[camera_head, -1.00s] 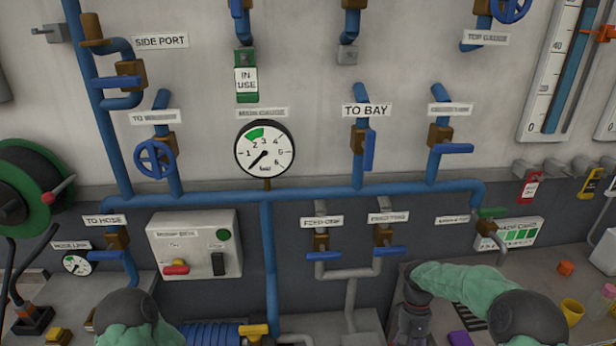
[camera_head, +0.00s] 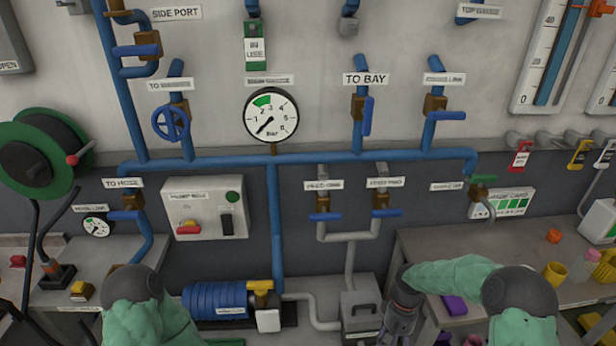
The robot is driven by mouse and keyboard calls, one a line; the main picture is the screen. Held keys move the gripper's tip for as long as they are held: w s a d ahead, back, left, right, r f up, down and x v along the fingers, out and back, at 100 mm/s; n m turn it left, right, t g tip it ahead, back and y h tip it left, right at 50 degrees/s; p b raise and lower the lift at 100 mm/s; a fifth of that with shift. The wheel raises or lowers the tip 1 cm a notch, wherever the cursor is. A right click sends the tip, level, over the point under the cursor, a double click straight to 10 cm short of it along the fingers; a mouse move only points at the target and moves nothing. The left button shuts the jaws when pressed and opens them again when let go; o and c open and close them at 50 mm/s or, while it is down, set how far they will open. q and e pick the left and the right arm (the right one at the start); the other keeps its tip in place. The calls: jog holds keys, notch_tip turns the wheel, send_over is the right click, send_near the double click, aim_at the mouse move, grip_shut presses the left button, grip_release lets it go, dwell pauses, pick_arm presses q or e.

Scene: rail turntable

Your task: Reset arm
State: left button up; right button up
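My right arm (camera_head: 470,283), in a green sleeve, reaches in from the lower right and bends left. Its dark gripper (camera_head: 397,318) points down in front of the gap between the grey pump box (camera_head: 360,312) and the right bench. Its fingertips are not clear, so open or shut cannot be told, and I make out nothing held in it. My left arm (camera_head: 150,315) shows at the bottom left with its dark elbow and green sleeve. The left gripper is outside the picture.
Blue pipes (camera_head: 330,160) with valves and a pressure gauge (camera_head: 270,115) cover the wall. A blue motor (camera_head: 215,299) stands low in the middle. The right bench (camera_head: 420,245) holds cups and small items. A hose reel (camera_head: 35,155) is at the left.

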jog(key=s+a+f+m+t+y+b, duration=0.1)
jog(key=s+a+f+t, duration=0.3)
jog(key=s+a+f, duration=1)
jog(key=s+y, duration=0.1)
jog(key=s, duration=0.2)
jog(key=shift+s+f+m, duration=0.15)
jog(key=shift+m, duration=0.25)
